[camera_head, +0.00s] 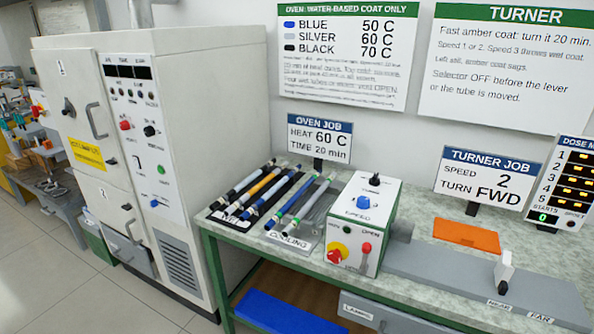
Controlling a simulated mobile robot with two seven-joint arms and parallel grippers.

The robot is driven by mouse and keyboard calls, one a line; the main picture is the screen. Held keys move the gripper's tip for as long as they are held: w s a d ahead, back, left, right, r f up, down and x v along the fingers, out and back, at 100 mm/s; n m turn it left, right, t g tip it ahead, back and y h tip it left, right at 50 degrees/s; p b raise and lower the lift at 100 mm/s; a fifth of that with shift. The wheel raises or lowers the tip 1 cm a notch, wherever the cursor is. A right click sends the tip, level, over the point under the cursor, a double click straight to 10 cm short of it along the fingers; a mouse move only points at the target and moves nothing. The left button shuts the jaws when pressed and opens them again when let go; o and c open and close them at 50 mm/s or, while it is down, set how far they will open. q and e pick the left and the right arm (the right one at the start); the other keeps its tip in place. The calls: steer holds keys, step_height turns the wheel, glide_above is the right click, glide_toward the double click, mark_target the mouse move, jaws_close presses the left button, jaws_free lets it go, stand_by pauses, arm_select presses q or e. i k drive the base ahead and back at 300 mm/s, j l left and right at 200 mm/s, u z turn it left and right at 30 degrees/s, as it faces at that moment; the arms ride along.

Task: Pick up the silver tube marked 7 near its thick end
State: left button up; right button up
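Several rod-like tubes lie on two racks at the left end of the bench. A silver-grey tube (310,205) lies rightmost, on the rack labelled COOLING (287,240), with a blue tube (293,203) to its left. No number on any tube is legible, so I cannot tell which is marked 7 or which end is thick. Neither of my grippers is in view.
A white control box (366,215) stands close to the right of the racks. A tall white oven cabinet (165,120) is at the left. An orange pad (466,236) and grey turner rail (455,272) lie at right. Sign stands line the bench back.

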mark_target(252, 191)
steer(key=i+j+z, duration=0.85)
steer(key=i+j, duration=0.2)
